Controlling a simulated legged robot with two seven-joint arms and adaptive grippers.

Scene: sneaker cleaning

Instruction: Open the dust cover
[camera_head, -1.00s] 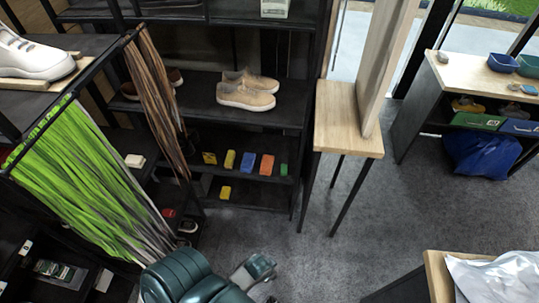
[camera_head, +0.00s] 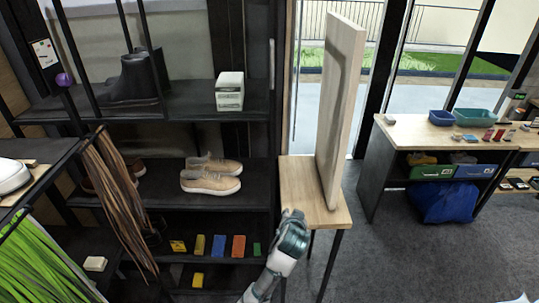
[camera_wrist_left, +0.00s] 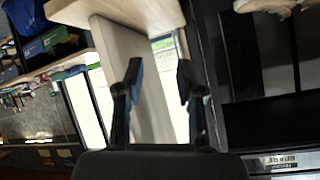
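Only a small corner of a white, crinkled sheet (camera_head: 517,298) shows at the bottom right edge of the head view. The frames do not show for certain that it is the dust cover, and the rest of it is out of view. In the left wrist view my left gripper (camera_wrist_left: 158,73) is open, its two dark fingers apart with nothing between them. In the head view a teal and grey part of my arm rises from the bottom centre in front of the small wooden table (camera_head: 330,215). No fingers are clear there. My right gripper is not in view.
A pale upright board (camera_head: 338,110) stands on the small table. Left of it, dark shelves hold tan sneakers (camera_head: 210,180), a white box (camera_head: 229,92) and small coloured blocks. A workbench (camera_head: 400,130) with bins stands at the right. Grey floor (camera_head: 400,255) lies open at the lower right.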

